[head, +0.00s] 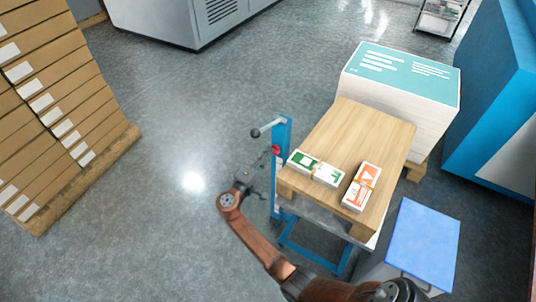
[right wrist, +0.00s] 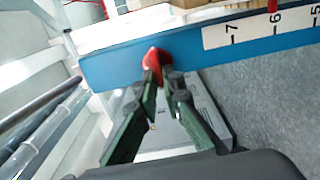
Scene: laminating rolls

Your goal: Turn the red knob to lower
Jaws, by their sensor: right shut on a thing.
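The red knob (head: 276,150) sits on the blue upright post (head: 282,133) of a lift table. In the right wrist view the red knob (right wrist: 153,57) stands at the edge of the blue post (right wrist: 185,48), between green fingers. My right gripper (head: 265,163) reaches the post from its left side. In the right wrist view my right gripper (right wrist: 160,78) is shut on the red knob, and the fingers partly hide it. White scale strips with the numbers 7, 6 and 5 lie along the post. My left gripper is not in view.
A lever with a dark ball (head: 256,132) sticks out left near the post's top. The wooden board (head: 365,125) bears two banded bundles (head: 316,168). A blue-topped box (head: 424,243) stands at right. Stacked cartons (head: 50,110) stand at left. The floor between is clear.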

